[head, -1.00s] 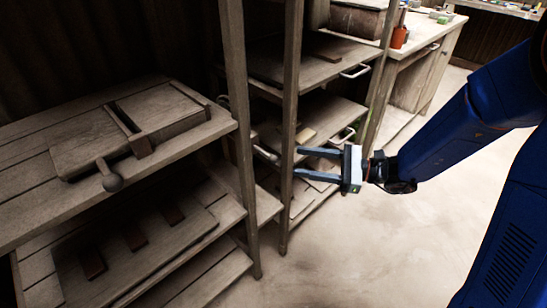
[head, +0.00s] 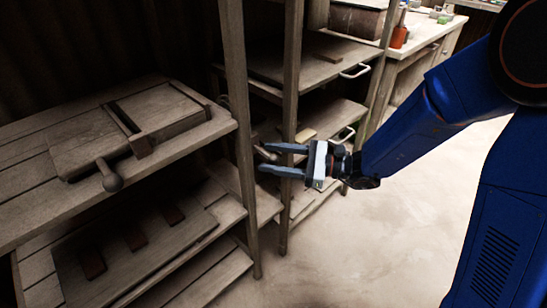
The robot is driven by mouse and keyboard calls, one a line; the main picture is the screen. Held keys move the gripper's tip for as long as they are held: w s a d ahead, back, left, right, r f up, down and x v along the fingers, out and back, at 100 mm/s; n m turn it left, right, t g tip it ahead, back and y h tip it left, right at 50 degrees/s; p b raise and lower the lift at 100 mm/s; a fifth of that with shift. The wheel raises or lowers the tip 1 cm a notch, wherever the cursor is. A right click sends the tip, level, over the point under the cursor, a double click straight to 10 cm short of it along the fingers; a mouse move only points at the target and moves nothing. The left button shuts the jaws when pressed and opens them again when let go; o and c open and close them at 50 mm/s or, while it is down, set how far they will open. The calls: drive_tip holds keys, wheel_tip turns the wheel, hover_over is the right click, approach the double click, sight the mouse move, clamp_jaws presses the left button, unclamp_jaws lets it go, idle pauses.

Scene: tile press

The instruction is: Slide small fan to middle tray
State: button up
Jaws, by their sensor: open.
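I cannot make out a small fan in the head view. A rack with wooden trays stands at the centre. An upper tray (head: 310,66) has a white handle, and a middle tray (head: 330,117) below it has a similar handle (head: 343,135). A small pale block (head: 305,135) lies at the middle tray's left part. My gripper (head: 263,158) is open, its two dark fingers pointing left at the rack's front post, just below the pale block. Nothing shows between the fingers. The space behind the post is dark and partly hidden.
A wooden press (head: 128,130) with a round knob lies on the left bench. A lower shelf board (head: 70,255) carries dark red strips. Upright posts (head: 291,110) stand close to my gripper. A workbench (head: 425,45) is at the back right. The pale floor is clear.

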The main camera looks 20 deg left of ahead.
drive_tip(key=shift+c, duration=0.5)
clamp_jaws()
wheel_tip(320, 180, up, 26)
drive_tip(key=shift+o, duration=0.5)
unclamp_jaws()
drive_tip(key=shift+s, duration=0.1)
